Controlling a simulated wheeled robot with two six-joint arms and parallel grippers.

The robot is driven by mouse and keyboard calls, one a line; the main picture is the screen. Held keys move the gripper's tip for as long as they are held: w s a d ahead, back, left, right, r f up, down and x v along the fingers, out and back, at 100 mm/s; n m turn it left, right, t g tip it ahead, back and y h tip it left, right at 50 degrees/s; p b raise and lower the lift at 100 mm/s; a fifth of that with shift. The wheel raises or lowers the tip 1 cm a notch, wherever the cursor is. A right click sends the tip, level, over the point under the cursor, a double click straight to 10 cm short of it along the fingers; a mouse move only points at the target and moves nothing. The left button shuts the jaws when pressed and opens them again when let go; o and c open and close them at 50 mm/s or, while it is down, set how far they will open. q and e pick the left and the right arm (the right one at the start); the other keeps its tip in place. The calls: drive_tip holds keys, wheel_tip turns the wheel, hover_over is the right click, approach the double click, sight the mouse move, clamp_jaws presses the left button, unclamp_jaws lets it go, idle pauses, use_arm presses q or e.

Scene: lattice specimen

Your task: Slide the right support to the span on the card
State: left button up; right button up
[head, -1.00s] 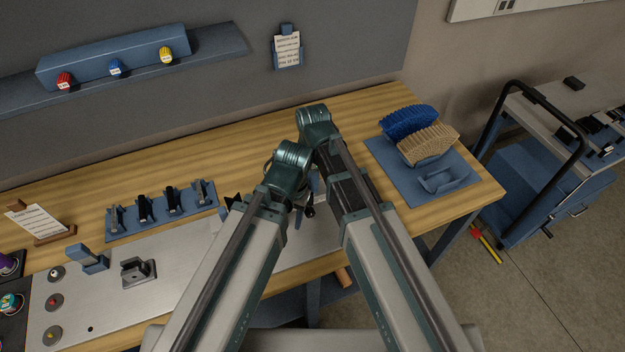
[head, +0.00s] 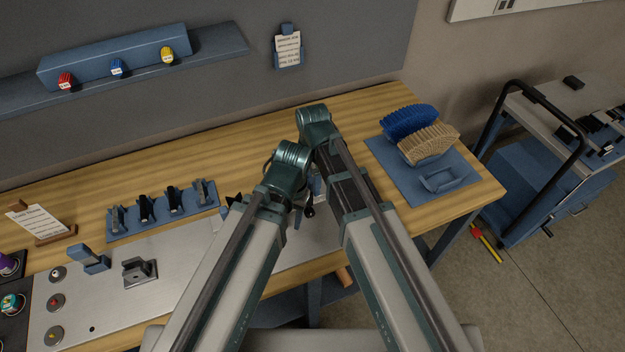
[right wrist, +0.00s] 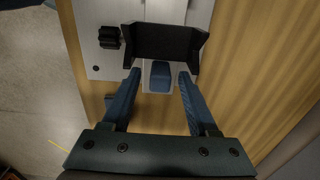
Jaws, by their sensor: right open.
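My right gripper (right wrist: 159,77) is open in the right wrist view, its two blue fingers on either side of a blue block (right wrist: 160,80) on a pale base. The block may belong to the right support; I cannot tell whether the fingers touch it. A black winged piece (right wrist: 163,43) lies just beyond the fingertips. In the head view my arms hide most of this area. A blue upright block (head: 89,259) and a grey fixture (head: 140,272) stand on the metal plate (head: 180,265). A printed card (head: 36,222) leans in a wooden stand at the left. My left gripper is hidden.
A blue rack (head: 160,220) with several dark pieces stands behind the plate. A second card (head: 288,50) hangs on the wall. A blue mat (head: 400,180) holds blue and tan brush-like objects at right. A trolley (head: 540,160) stands beyond the bench. The bench's back strip is mostly bare.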

sight(312, 180)
drive_tip(key=shift+r, duration=0.1)
wheel_tip(312, 180, up, 14)
drive_tip(key=p, duration=1.3)
drive_tip(key=shift+f+p, duration=0.2)
drive_tip(key=shift+p, duration=0.2)
idle(0.9)
